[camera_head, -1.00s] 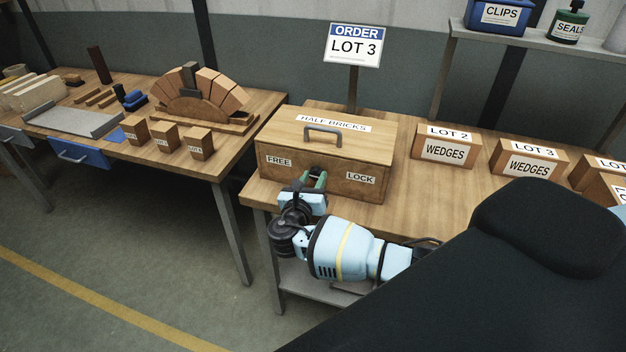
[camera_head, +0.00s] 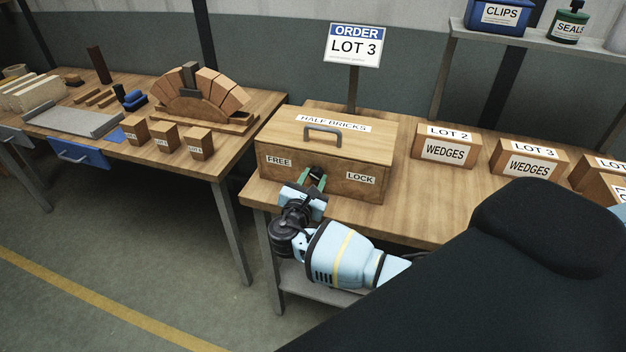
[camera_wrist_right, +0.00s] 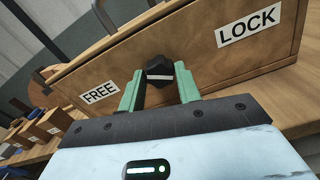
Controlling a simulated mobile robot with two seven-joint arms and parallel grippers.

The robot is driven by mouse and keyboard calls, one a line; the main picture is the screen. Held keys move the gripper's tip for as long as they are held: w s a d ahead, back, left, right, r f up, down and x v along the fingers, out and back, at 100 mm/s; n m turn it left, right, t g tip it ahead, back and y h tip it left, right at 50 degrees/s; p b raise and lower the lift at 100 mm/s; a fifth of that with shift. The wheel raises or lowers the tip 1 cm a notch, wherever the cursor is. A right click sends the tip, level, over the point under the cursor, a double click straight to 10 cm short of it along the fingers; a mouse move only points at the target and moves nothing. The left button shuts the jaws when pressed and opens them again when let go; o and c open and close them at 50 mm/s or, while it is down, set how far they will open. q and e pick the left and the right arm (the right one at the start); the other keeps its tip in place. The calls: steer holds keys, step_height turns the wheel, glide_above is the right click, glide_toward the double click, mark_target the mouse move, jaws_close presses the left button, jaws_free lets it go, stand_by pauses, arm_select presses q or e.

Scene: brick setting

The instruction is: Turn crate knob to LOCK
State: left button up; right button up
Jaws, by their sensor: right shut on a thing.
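The wooden crate (camera_head: 290,165), marked HALF BRICKS, stands on the right bench with its lid down. Its front has a FREE label (camera_head: 279,161) at left and a LOCK label (camera_head: 360,178) at right. Between them is the black knob (camera_head: 317,171), which also shows in the right wrist view (camera_wrist_right: 158,69) with a white mark across it. My right gripper (camera_head: 314,180) is shut on the knob, its green fingers (camera_wrist_right: 159,88) on either side. In the wrist view the crate front looks tilted against the gripper. My left gripper is not in view.
Boxes of wedges (camera_head: 445,150) stand right of the crate. The ORDER LOT 3 sign (camera_head: 354,46) is behind it. The left bench (camera_head: 232,125) holds a brick arch (camera_head: 205,92) and small blocks (camera_head: 165,137). The floor between the benches is clear.

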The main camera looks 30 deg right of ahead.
steer(key=m, duration=0.3)
steer(key=shift+f, duration=0.1)
steer(key=m, duration=0.2)
steer(key=shift+m+b, duration=0.3)
steer(key=m+b, duration=0.1)
steer(key=m, duration=0.4)
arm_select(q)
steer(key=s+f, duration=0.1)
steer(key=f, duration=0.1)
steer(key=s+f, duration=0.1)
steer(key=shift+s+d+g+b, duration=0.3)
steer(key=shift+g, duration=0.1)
arm_select(e)
steer(key=shift+m, duration=0.4)
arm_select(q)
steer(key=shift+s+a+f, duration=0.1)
arm_select(e)
steer(key=o, duration=1)
steer(key=shift+c, duration=0.2)
steer(key=shift+s, duration=0.1)
